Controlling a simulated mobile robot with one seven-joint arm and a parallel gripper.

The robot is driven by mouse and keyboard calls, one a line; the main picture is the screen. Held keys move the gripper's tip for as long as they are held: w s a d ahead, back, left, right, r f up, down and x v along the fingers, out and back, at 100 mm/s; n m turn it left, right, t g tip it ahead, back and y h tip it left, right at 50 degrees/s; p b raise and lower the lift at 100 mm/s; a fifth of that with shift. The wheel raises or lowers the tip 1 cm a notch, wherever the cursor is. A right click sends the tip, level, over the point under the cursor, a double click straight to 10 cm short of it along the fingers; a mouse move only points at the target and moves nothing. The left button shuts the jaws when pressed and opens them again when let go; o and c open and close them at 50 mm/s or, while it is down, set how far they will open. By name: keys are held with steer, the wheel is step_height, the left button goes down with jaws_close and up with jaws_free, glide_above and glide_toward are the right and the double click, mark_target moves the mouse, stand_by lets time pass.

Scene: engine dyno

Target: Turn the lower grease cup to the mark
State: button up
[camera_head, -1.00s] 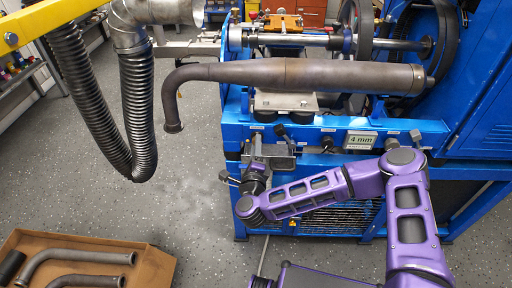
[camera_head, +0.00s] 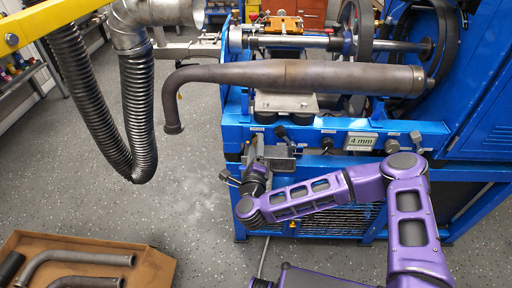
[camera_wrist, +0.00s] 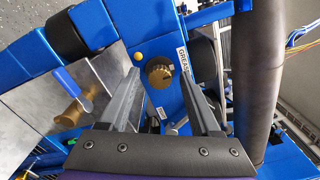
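A round brass grease cup (camera_wrist: 160,73) with a dark slot-like mark on its face sits on a blue frame in the wrist view. A white label reading "GREASE" (camera_wrist: 184,60) is beside it on the right. A small yellow dot (camera_wrist: 137,57) is on the blue frame, up and left of the cup. My gripper (camera_wrist: 160,84) is open, with one finger on each side of the cup; I cannot tell whether either finger touches it. In the head view my gripper (camera_head: 254,150) is at the front left of the blue stand, and the cup is hidden.
A brown exhaust pipe (camera_head: 290,75) lies across above the stand (camera_head: 420,128). Several dark knobs and a "4 mm" sign (camera_head: 360,142) line the stand's front. A black hose (camera_head: 137,110) hangs at left. A pale metal plate (camera_wrist: 40,98) is left of the gripper, with a brass shape showing on it.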

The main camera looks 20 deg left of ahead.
steer(key=p+v, duration=0.2)
steer(key=v, duration=1.5)
steer(key=shift+s, duration=0.2)
steer(key=shift+a+f, duration=0.1)
steer(key=shift+a, duration=0.05)
